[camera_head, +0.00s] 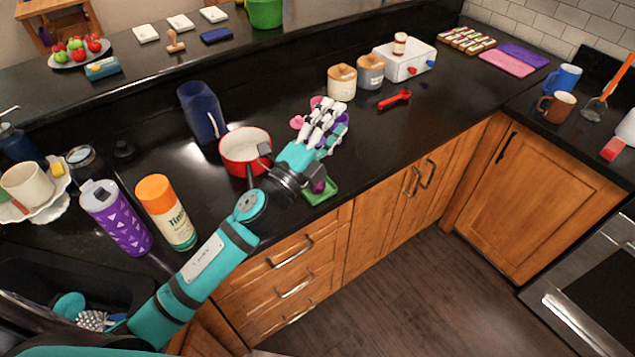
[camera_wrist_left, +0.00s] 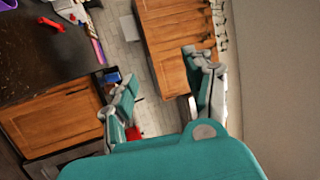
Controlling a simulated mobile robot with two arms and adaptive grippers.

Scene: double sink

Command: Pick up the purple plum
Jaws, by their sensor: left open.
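A small purple round thing (camera_head: 318,185), which looks like the plum, sits on a green square dish (camera_head: 331,191) near the counter's front edge. My left wrist partly hides it. My left gripper (camera_head: 325,108) is open above the counter, beyond the purple thing and farther from the edge. Pink and purple bits (camera_head: 317,101) show behind its fingers; I cannot tell what they are. In the left wrist view, the two fingers of the gripper (camera_wrist_left: 165,78) are spread with nothing between them, and no plum shows. My right gripper is in neither view.
A red pot (camera_head: 243,150) stands left of my left gripper, with a blue cup (camera_head: 202,112) behind it. Two lidded jars (camera_head: 341,84), a red spoon (camera_head: 394,99) and a white box (camera_head: 405,62) are to the right. The counter right of the gripper is mostly clear.

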